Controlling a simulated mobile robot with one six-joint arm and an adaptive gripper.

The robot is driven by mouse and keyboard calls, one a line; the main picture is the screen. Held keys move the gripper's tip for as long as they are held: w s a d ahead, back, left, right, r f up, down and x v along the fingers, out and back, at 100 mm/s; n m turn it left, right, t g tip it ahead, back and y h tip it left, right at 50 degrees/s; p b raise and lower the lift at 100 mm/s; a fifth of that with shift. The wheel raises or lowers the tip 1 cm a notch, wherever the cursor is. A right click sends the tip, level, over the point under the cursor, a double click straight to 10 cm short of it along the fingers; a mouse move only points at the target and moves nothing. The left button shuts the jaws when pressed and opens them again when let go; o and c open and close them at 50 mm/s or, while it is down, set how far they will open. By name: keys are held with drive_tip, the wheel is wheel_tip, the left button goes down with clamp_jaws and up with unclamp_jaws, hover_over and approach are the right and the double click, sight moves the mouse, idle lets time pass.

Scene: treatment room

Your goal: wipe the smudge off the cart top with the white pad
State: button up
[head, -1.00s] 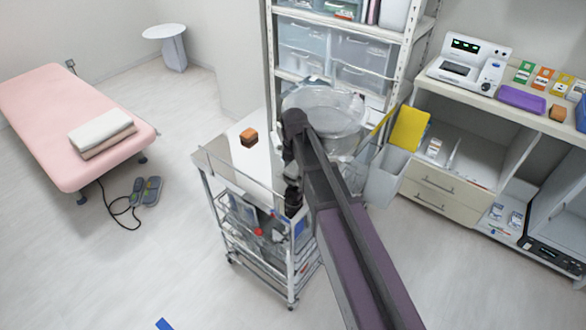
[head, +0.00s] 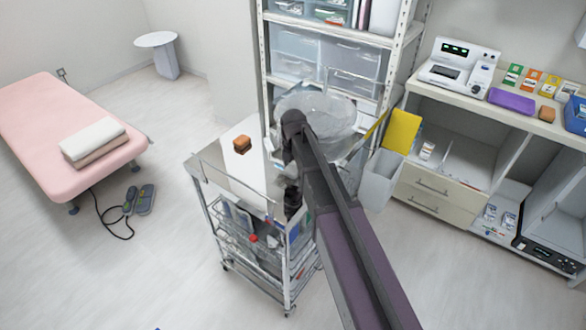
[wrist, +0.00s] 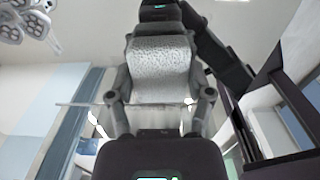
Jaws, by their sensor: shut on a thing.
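The white pad (wrist: 160,70) is in the wrist view, a pale speckled block between the fingers of my gripper (wrist: 160,92). The gripper is shut on it. The cart top (head: 222,170) is a pale surface with a clear rim, left of my arm in the head view. My arm reaches over the cart's right side, and its links hide most of the gripper and part of the top there. Whether the pad touches the top cannot be told.
A large clear bowl (head: 335,110) is behind my arm by the shelf rack (head: 395,70). A grey bin (head: 382,178) stands right of the arm. Open floor lies left, toward the pink bed (head: 45,165).

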sight(286, 181)
drive_tip(key=shift+w+d, duration=1.2)
drive_tip(key=shift+w, duration=0.3)
drive_tip(key=shift+f, duration=0.1)
drive_tip(key=shift+s, duration=0.15)
drive_tip(key=shift+s+a, duration=0.25)
drive_tip(key=shift+s, duration=0.05)
drive_tip(key=shift+c, duration=0.4)
drive_tip(key=shift+s+a, duration=0.95)
drive_tip(key=shift+s, duration=0.1)
drive_tip(key=shift+s, duration=0.1)
drive_tip(key=shift+s+a, duration=1.2)
drive_tip(key=shift+s, duration=0.3)
drive_tip(key=shift+s+a, duration=0.1)
drive_tip(key=shift+s, duration=0.05)
